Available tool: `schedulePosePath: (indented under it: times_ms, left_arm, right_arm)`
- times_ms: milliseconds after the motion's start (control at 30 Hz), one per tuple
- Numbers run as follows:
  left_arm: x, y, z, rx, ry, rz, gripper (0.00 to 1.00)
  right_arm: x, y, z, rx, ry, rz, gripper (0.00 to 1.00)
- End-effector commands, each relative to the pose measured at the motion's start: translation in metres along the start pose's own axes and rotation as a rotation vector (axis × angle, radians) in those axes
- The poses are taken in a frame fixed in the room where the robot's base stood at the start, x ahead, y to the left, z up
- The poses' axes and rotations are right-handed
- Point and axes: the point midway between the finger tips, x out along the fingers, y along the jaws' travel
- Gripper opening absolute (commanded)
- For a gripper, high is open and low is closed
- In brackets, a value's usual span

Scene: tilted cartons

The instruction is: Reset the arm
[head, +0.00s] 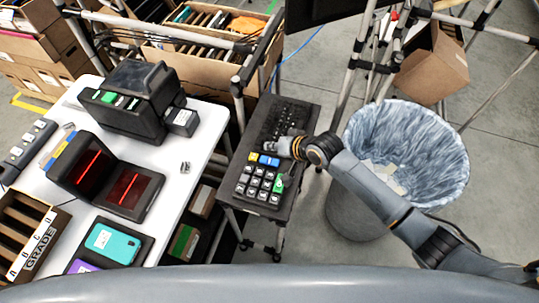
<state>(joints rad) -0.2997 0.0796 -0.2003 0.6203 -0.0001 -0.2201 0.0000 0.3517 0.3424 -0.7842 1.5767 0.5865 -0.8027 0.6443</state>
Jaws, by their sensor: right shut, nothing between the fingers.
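My right arm reaches in from the right side of the head view. My right gripper (271,146) is shut and empty. It is over the dark stand (290,185), between the black keyboard (289,115) and the keypad (262,182). I cannot tell whether it touches either of them. The keypad has grey, yellow, blue and green keys, and the gripper is near its far edge. My left gripper is not in view.
Left is a white table (197,160) with a black printer-like device (130,101), a red-lit scanner (133,190), a teal phone (112,243) and a "GRADE" rack (37,246). A lined bin (408,130) stands right, below a tilted carton (431,65). Metal-pipe racks stand behind.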

Motion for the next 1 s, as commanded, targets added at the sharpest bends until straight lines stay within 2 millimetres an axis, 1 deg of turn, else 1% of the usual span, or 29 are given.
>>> schedulePosePath:
  times_ms: [267, 367, 467, 567, 633, 700, 800, 1000]
  left_arm:
    - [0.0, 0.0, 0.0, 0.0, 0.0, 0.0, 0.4]
    - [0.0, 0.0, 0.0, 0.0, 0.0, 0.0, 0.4]
    - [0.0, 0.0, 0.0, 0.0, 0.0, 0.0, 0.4]
    - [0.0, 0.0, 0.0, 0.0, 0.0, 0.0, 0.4]
    - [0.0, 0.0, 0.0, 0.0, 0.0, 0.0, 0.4]
    - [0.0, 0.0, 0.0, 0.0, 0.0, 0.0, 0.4]
    - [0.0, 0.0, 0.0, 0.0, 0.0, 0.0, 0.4]
    - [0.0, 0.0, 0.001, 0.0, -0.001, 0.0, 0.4]
  right_arm:
    - [0.0, 0.0, 0.001, -0.001, -0.001, 0.0, 0.0]
    - [-0.004, -0.004, 0.011, -0.013, -0.011, 0.0, 0.0]
    - [-0.018, -0.011, 0.034, -0.049, -0.03, 0.008, 0.0]
    - [-0.046, -0.01, 0.062, -0.101, -0.05, 0.046, 0.0]
    - [-0.071, -0.001, 0.08, -0.134, -0.066, 0.095, 0.0]
    - [-0.097, 0.013, 0.096, -0.16, -0.086, 0.154, 0.0]
    - [-0.13, 0.032, 0.114, -0.182, -0.115, 0.232, 0.0]
    - [-0.182, 0.062, 0.144, -0.201, -0.18, 0.359, 0.0]
